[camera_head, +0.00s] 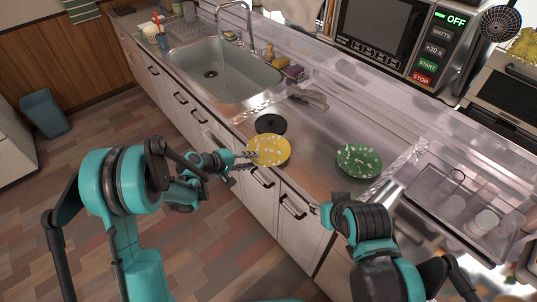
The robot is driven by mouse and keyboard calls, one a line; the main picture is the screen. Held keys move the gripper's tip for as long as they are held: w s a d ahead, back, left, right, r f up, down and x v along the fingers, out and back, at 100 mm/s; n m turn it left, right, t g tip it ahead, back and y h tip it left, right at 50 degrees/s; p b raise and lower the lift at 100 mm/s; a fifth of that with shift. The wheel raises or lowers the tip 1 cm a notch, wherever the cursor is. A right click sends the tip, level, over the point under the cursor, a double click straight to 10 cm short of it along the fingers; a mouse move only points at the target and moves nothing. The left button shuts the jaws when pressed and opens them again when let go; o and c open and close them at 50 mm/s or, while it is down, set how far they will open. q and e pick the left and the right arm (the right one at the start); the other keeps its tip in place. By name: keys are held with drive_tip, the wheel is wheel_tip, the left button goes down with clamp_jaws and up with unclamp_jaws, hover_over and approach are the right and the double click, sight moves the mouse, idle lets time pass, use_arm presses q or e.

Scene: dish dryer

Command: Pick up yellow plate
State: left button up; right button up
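A yellow plate (268,150) with pale spots is at the front edge of the steel counter, its near rim overlapping that edge in the picture. My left gripper (246,161) is at the plate's left rim. Its two dark fingers look apart, with the rim close to or between their tips; I cannot tell whether they touch it. My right arm (367,225) comes in from the bottom right, and its gripper cannot be made out.
A green spotted plate (359,161) lies to the right and a dark round disc (271,124) behind the yellow plate. A sink (222,72) is to the left. A clear tray (462,206) stands at the right. A clear low wall and a microwave (400,35) are behind.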

use_arm(q)
drive_tip(key=shift+w+d+f, duration=0.15)
drive_tip(key=shift+c, duration=0.6)
clamp_jaws()
